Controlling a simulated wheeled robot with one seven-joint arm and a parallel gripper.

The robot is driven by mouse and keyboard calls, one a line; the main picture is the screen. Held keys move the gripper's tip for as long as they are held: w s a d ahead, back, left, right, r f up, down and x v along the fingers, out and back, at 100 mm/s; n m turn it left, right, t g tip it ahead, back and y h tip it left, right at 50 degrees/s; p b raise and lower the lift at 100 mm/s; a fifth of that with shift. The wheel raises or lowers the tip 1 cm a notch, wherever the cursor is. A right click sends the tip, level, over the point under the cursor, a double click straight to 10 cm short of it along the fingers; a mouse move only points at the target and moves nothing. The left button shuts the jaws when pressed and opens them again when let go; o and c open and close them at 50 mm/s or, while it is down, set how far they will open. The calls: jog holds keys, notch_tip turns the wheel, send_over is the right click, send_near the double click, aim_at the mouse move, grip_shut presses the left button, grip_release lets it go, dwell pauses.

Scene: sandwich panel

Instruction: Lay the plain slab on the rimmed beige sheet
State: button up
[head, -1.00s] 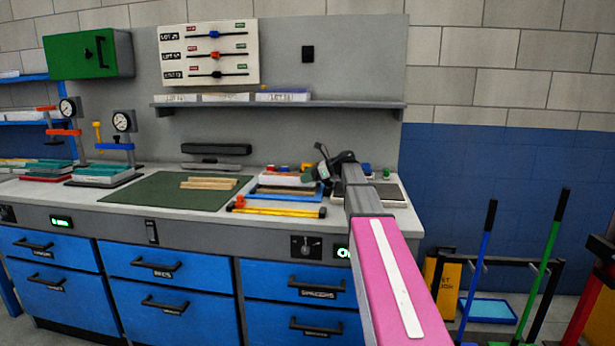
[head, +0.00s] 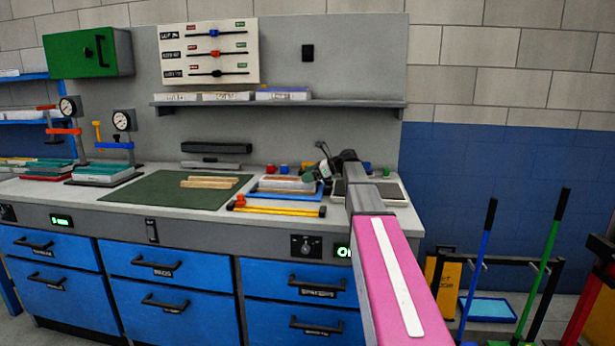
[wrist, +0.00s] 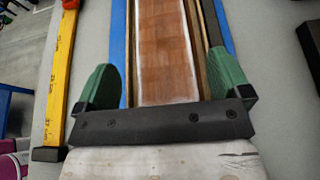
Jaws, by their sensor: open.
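The plain slab (wrist: 163,45), reddish-brown on top with pale edges, lies lengthwise under my gripper (wrist: 163,68) in the wrist view. In the head view the slab (head: 283,182) shows as a low pale block. It appears to rest on the rimmed beige sheet (wrist: 211,30), whose tan rim runs along its side; the sheet's middle is hidden. A blue base (wrist: 229,35) lies under both. My gripper's green fingers are spread on either side of the slab, apart from its edges. In the head view my gripper (head: 312,174) is small and partly hidden by my arm.
A yellow bar tool (head: 280,210) lies in front of the blue base and along the left in the wrist view. Tan strips (head: 210,183) lie on the green mat (head: 150,192). Gauge stands (head: 122,122) are at the left. A shelf (head: 330,105) spans the back.

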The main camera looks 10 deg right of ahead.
jog(key=v, duration=1.1)
jog(key=shift+d+r, duration=0.2)
jog(key=shift+r, duration=0.1)
